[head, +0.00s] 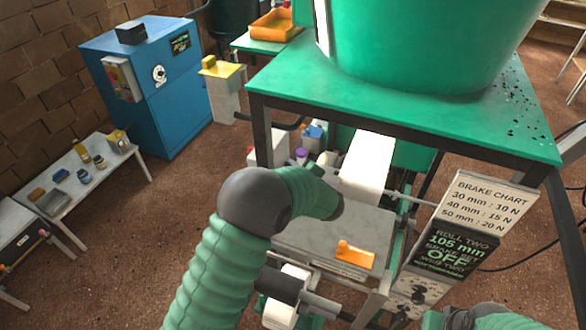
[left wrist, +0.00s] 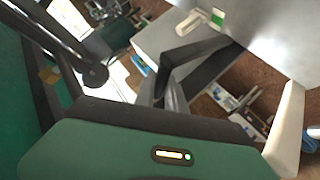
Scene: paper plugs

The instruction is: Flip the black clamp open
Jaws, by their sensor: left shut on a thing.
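My left arm bends across the middle of the head view. Its dark wrist end (head: 337,206) is over the grey machine plate, and the fingers are hidden there. In the left wrist view, the green and black gripper body fills the bottom. My left gripper (left wrist: 170,98) is shut on a dark bent piece that appears to be the black clamp (left wrist: 176,72); its exact contact and angle are unclear. The clamp cannot be made out in the head view. Only a green part of my right arm shows at the bottom right; its gripper is out of frame.
A green-topped table (head: 400,115) carries a big green drum (head: 420,45) above the work area. The grey plate (head: 320,240) has an orange handle (head: 355,254). A white paper strip (head: 366,165) runs behind it. A brake chart sign (head: 465,225) stands at the right.

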